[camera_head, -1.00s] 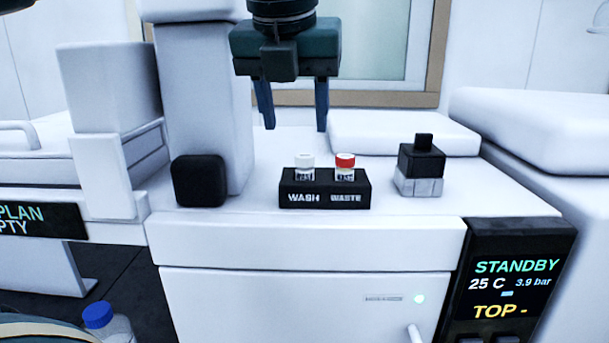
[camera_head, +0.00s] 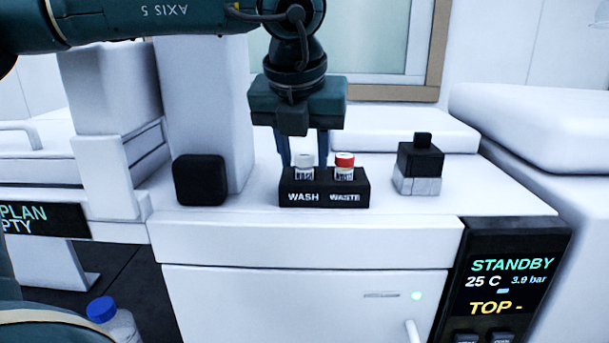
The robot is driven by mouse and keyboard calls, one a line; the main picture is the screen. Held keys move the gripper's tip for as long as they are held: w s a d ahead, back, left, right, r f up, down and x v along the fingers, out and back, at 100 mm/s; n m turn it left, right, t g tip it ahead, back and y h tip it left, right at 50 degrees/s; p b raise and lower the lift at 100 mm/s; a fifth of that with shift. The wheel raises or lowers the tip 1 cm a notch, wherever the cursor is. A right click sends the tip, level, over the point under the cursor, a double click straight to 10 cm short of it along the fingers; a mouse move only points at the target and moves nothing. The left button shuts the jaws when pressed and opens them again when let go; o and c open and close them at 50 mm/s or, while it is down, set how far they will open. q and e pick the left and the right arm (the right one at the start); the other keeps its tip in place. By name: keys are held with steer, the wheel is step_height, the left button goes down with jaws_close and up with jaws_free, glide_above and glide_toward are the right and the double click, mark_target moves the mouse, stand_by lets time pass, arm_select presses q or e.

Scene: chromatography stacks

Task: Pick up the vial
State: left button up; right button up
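Two small vials stand upright in a black rack (camera_head: 325,198) on the white instrument top. The white-capped vial (camera_head: 304,166) is in the slot marked WASH, and the red-capped vial (camera_head: 344,166) is in the slot marked WASTE. My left gripper (camera_head: 304,158) points down at the rack, open and empty. Its fingers show on either side of the white-capped vial, apart from it; the right finger comes down between the two vials. The fingertips seem partly hidden behind the rack. My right gripper is not in view.
A black-and-grey block (camera_head: 419,168) stands right of the rack, and a black rounded box (camera_head: 200,180) stands left, by a white column. A status screen (camera_head: 510,284) reads STANDBY. A blue-capped bottle (camera_head: 105,318) is at lower left.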

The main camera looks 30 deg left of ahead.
arm_select(q)
steer(key=c, duration=0.7)
steer(key=shift+r, duration=0.15)
